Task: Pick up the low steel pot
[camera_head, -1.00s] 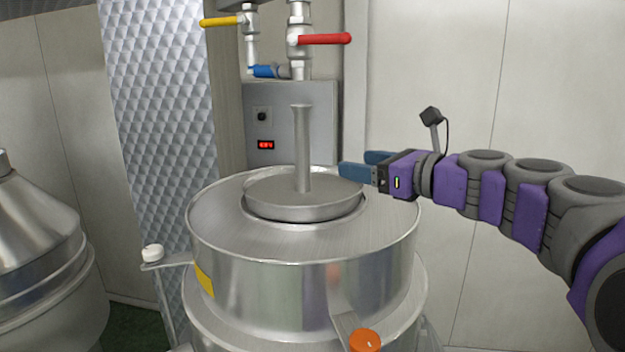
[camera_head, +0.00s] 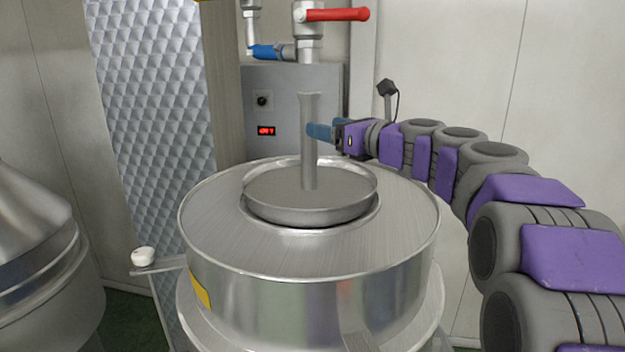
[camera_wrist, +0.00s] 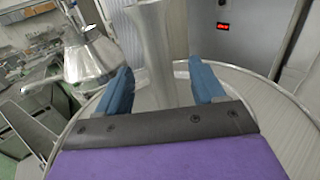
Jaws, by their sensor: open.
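The low steel pot (camera_head: 270,190) is a shallow round pan with a tall upright stem (camera_head: 309,165) at its middle. It sits level in the round opening on top of a large steel drum (camera_head: 235,240). My gripper (camera_head: 318,131) is open, level with the stem's middle and coming from the right. In the wrist view the stem (camera_wrist: 157,45) stands between the two blue fingers (camera_wrist: 160,78), with a gap to each side. The far finger is mostly hidden in the head view.
A grey control box (camera_head: 285,85) with a red display is on the wall behind. Pipes with a red valve handle (camera_head: 338,14) and a blue one (camera_head: 262,52) are above it. A conical steel vessel (camera_head: 30,215) stands at left. A white knob (camera_head: 143,256) juts from the drum.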

